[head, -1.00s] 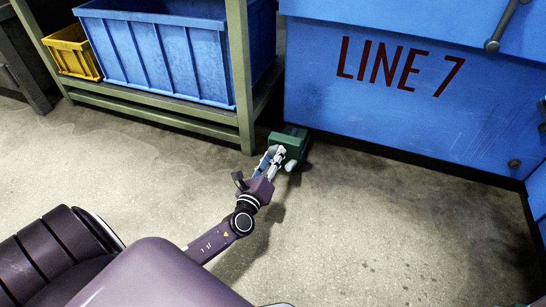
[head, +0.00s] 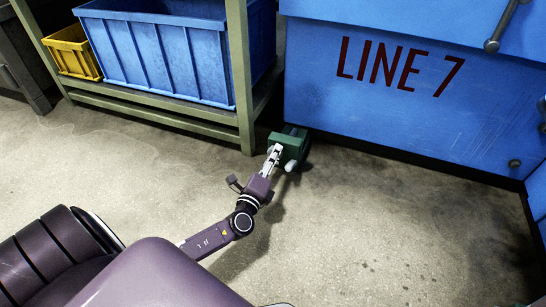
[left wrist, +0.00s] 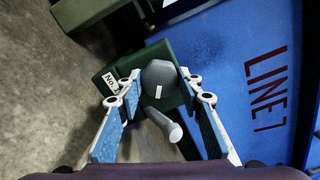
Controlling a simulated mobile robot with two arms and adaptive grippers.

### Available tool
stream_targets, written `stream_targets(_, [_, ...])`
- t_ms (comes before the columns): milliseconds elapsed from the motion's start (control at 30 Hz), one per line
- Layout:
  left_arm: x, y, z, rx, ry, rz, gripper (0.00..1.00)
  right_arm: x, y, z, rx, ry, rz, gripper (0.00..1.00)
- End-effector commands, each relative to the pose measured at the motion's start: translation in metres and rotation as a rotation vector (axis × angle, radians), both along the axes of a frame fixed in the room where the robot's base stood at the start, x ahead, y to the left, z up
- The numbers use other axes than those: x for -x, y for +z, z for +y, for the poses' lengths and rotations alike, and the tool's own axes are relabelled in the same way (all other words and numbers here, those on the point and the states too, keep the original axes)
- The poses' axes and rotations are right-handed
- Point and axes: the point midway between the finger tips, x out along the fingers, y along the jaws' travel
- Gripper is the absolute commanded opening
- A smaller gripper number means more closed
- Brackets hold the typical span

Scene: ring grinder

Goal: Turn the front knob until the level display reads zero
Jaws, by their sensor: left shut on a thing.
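A small green unit (head: 292,142) stands low beside the blue machine. Its grey, many-sided front knob (left wrist: 160,75) with a white mark shows in the left wrist view. A grey rounded peg (left wrist: 163,124) sticks out toward the camera below the knob's middle; its pale end also shows in the head view (head: 291,166). My left gripper (head: 276,152) is at the unit's front. In the left wrist view its two fingers (left wrist: 159,82) are on either side of the knob, shut on it. I cannot make out a level display or its reading. My right gripper is not in view.
The blue LINE 7 machine (head: 390,105) rises behind and right of the unit. A green rack (head: 160,118) with blue (head: 165,60) and yellow bins (head: 72,52) stands at left, its leg close to the unit. The concrete floor (head: 400,235) in front is clear.

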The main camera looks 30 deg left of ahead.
Motion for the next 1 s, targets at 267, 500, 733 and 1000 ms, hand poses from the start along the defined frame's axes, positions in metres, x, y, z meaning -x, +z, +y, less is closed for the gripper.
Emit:
stream_targets(267, [0.0001,-0.0003,0.0004,0.247,0.000,-0.058,0.10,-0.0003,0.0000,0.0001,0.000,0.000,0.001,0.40])
stream_targets(500, [0.0003,-0.0005,0.0003,0.417,0.000,-0.099,0.10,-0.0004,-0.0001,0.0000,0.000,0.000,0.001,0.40])
stream_targets(733, [0.0004,-0.0006,0.0003,0.520,0.001,-0.123,0.10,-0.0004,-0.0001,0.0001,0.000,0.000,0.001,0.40])
stream_targets(1000, [0.0004,-0.0007,0.0003,0.567,0.002,-0.135,0.10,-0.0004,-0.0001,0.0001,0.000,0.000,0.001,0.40])
